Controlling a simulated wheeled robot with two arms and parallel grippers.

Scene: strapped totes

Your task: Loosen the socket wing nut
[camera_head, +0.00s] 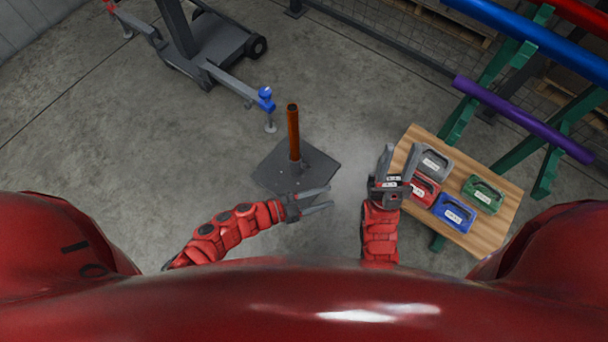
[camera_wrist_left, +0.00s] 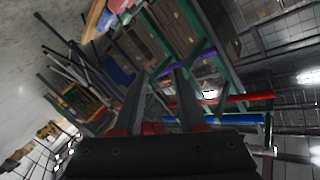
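I cannot make out a wing nut for certain. A rusty brown upright post (camera_head: 293,135) stands on a dark square base plate (camera_head: 315,165) on the floor. A blue fitting (camera_head: 266,93) sits at the end of a grey wheeled frame's leg. My left gripper (camera_head: 331,196) is open and empty, in front of the base plate and right of the post, pointing right. Its spread fingers also show in the left wrist view (camera_wrist_left: 163,70). My right gripper (camera_head: 403,147) appears open, with its fingers apart, at the left edge of the wooden table.
The wooden table (camera_head: 497,224) carries a grey case (camera_head: 434,163), a red case (camera_head: 422,190), a blue case (camera_head: 454,213) and a green case (camera_head: 483,194). A green rack (camera_head: 487,93) with a purple bar (camera_head: 520,118) stands behind.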

